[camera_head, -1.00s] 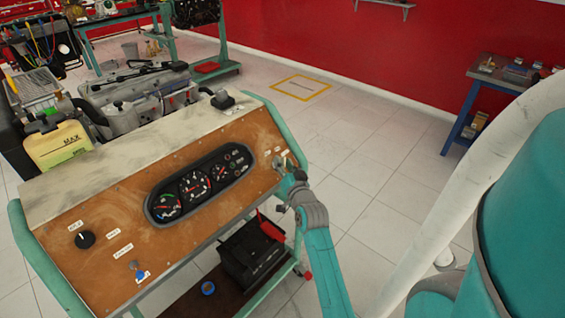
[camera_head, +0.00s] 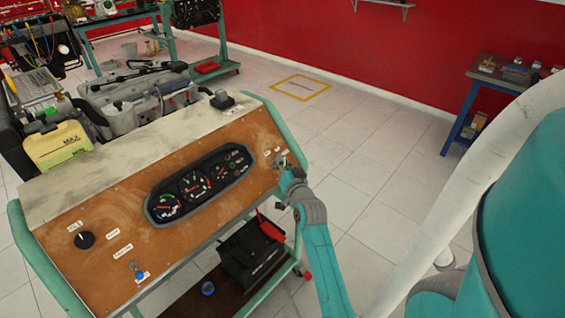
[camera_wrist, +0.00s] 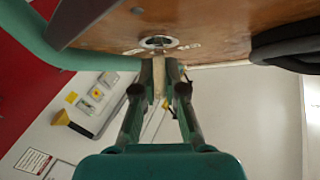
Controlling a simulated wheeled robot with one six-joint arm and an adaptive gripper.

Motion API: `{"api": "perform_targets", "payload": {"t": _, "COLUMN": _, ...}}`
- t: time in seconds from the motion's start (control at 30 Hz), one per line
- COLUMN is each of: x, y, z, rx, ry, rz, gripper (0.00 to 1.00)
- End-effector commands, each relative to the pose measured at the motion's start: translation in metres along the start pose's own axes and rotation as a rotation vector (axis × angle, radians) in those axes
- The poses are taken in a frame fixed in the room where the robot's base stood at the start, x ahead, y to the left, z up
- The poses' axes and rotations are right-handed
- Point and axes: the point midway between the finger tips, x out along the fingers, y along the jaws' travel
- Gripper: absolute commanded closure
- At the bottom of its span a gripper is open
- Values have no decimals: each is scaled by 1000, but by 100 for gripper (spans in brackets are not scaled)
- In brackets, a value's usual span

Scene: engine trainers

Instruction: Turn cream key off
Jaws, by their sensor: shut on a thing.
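The cream key (camera_wrist: 158,78) shows between the fingers of my gripper (camera_wrist: 160,68) in the wrist view. Its far end meets the round metal ignition switch (camera_wrist: 158,42) on the brown panel. My gripper is shut on the key. In the head view my gripper (camera_head: 284,168) is at the right end of the wooden instrument panel (camera_head: 110,215). There the fingers mostly hide the key, and I cannot tell the key's exact angle.
A gauge cluster (camera_head: 200,183) is left of my gripper. A black knob (camera_head: 85,240) and a small blue-tipped switch (camera_head: 138,273) sit farther left. A black battery (camera_head: 250,250) is below the panel. The tiled floor to the right is open.

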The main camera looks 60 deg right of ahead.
Motion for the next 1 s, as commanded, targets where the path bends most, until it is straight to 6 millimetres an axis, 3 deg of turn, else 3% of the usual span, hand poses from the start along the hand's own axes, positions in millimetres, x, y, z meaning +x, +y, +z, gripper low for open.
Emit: {"api": "perform_targets", "payload": {"t": 1.0, "x": 0, "y": 1, "z": -1, "rx": -244, "ry": 2, "rz": -286, "gripper": 100}}
